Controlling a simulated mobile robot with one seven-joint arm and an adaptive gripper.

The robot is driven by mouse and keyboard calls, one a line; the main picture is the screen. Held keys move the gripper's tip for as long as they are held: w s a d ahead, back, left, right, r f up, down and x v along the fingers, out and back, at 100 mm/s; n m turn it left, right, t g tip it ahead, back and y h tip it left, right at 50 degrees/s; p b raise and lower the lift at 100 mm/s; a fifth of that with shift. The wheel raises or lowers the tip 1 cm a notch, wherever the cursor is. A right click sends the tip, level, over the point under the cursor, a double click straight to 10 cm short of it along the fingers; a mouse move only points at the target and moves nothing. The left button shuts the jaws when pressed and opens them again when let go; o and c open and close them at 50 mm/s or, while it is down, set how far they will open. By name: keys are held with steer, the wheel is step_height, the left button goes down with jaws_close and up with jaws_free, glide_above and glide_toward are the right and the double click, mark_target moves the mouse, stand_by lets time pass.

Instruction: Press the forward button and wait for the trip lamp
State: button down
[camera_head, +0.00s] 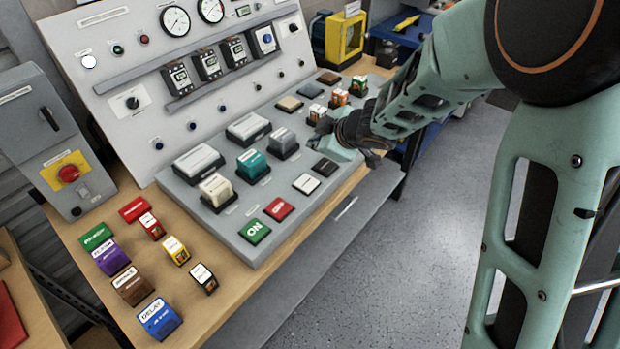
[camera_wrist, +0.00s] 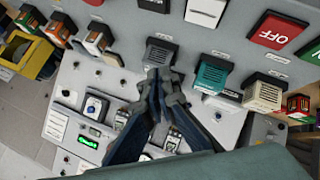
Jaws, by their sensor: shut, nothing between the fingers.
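A black button (camera_head: 325,167) and a white button (camera_head: 306,183) sit side by side on the sloped desk of the console; their labels are too small to read. Both also show at the top edge of the wrist view, the black one (camera_wrist: 155,5) left of the white one (camera_wrist: 206,11). My gripper (camera_head: 322,143) is shut and empty, above the desk just behind the black button. In the wrist view its closed fingertips (camera_wrist: 158,76) appear beside the dark grey-topped block (camera_wrist: 160,52). On the upright panel a white lamp (camera_head: 88,62) looks bright; a green lamp (camera_head: 117,49) and a red lamp (camera_head: 144,39) look dark.
The green ON button (camera_head: 255,232) and red OFF button (camera_head: 279,209) lie left of the white button. Cream (camera_head: 215,190) and teal (camera_head: 252,164) blocks stand behind them. Several labelled blocks, including a blue one (camera_head: 159,319), rest on the wooden tabletop. Clear floor lies right.

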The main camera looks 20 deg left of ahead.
mark_target(308, 184)
steer(key=shift+s+a+f+n+g, duration=0.15)
steer(key=shift+s+a+f+n, duration=0.05)
steer(key=shift+s+a, duration=0.2)
steer(key=shift+s+a+f+n+g, duration=0.15)
steer(key=shift+s+a+n, duration=0.05)
steer(key=shift+s+a, duration=0.2)
steer(key=shift+f, duration=0.2)
step_height(308, 184, down, 8)
steer(key=b, duration=0.9)
steer(key=shift+f, duration=0.2)
steer(key=shift+f, duration=0.15)
stand_by(0.5)
steer(key=shift+f, duration=0.25)
steer(key=shift+f+b, duration=0.5)
steer(key=shift+b, duration=0.15)
stand_by(0.4)
stand_by(0.3)
steer(key=shift+d+r+p, duration=0.1)
steer(key=shift+r+p, duration=0.8)
steer(key=shift+p, duration=0.1)
